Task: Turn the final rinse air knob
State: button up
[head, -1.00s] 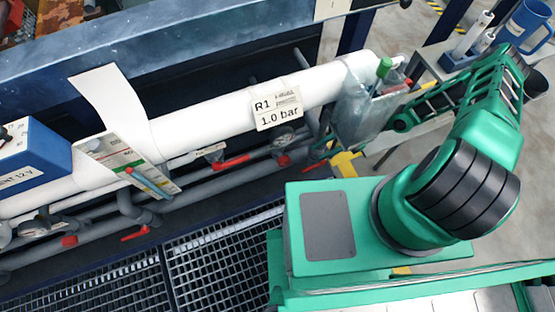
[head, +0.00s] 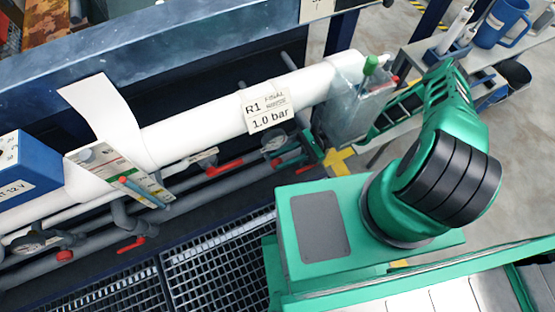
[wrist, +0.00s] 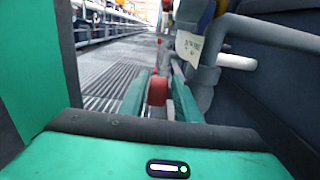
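The final rinse tag (head: 268,106), reading R1 and 1.0 bar, hangs on the white pipe. Below it is a round gauge (head: 273,142) with a small red knob (head: 277,161) under it. In the wrist view a red knob (wrist: 157,91) sits between the two green fingers of my gripper (wrist: 160,95). The fingers stand apart on either side of it, and I cannot tell whether either touches it. In the head view my gripper (head: 312,150) shows only partly, just right of the red knob, beside the clear container.
A clear container (head: 355,105) with a green-handled tool stands at the pipe's right end. Red lever handles (head: 224,167) line the lower pipes. Dark grating (head: 215,265) lies in front.

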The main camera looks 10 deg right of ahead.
jog(key=shift+x, duration=0.8)
grip_shut()
jog(key=shift+w, duration=0.1)
jog(key=shift+y, duration=0.7)
jog(key=shift+w, duration=0.1)
